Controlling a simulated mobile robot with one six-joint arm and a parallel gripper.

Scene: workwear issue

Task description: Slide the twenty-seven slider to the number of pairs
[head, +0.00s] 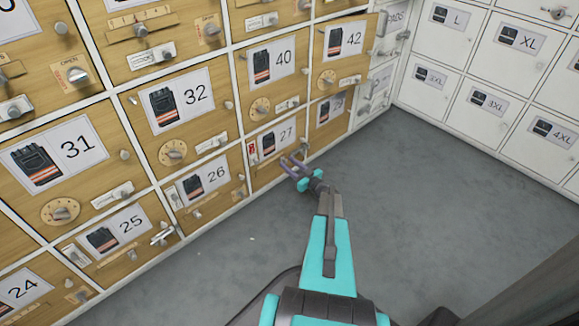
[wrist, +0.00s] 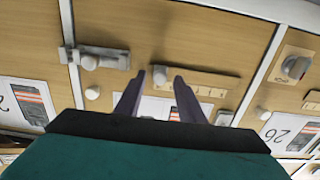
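The door numbered 27 (head: 287,134) is in the low row in the head view, with a picture card; my gripper (head: 292,164) is in front of its lower part. In the wrist view, the pale slider knob (wrist: 160,75) sits at the left end of a marked strip (wrist: 207,86) on the wooden door. My gripper (wrist: 160,77) has its two dark fingers apart, one on each side of the knob. I see gaps beside the knob; whether the fingers are level with it in depth I cannot tell. The card below the strip is mostly hidden by the fingers and gripper body.
A metal bolt (wrist: 100,58) and a round knob (wrist: 92,93) are left of the slider in the wrist view. Door 26 (head: 207,180) is beside 27, and door 42 (head: 343,40) stands ajar above. White lockers (head: 480,70) are at right. The grey floor (head: 420,200) is clear.

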